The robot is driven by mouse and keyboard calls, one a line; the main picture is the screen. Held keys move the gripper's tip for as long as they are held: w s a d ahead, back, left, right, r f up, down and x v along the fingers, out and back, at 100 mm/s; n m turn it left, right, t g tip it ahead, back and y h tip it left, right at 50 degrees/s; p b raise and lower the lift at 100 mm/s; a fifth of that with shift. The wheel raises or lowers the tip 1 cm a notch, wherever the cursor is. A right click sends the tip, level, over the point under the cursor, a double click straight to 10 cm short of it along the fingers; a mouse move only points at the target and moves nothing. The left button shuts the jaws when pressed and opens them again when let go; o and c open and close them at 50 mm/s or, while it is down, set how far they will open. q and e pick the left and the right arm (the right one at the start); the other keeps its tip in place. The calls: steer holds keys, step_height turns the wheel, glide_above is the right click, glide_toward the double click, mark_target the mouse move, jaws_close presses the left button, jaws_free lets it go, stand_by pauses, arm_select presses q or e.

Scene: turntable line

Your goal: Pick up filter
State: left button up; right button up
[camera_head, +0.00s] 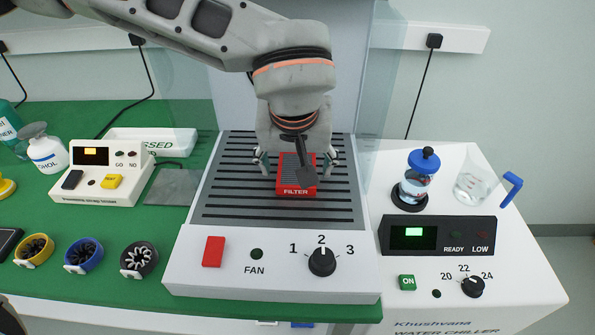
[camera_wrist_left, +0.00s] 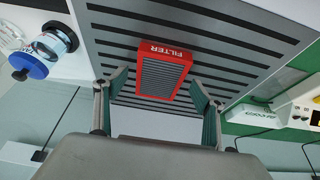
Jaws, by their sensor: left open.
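The filter (camera_head: 287,187) is a red frame with a grey slatted face and the word FILTER on its front edge. It lies on the slotted grey top of the fan unit (camera_head: 230,212). It also shows in the left wrist view (camera_wrist_left: 164,75), between and beyond the fingertips. My left gripper (camera_head: 293,165) points down over the filter, with one finger on each side. In the left wrist view my left gripper (camera_wrist_left: 160,85) is open, with visible gaps between its fingers and the filter. My wrist hides part of the filter in the head view. My right gripper is not in view.
A chiller (camera_head: 450,285) with a blue-capped bottle (camera_head: 417,180) and a glass beaker (camera_head: 474,178) stands at the right. Clear panels flank the fan unit.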

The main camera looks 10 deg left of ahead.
arm_select(q)
steer(key=shift+w+f, duration=0.2)
steer(key=shift+f, duration=0.2)
steer(key=shift+r, duration=0.15)
steer(key=c, duration=1.3)
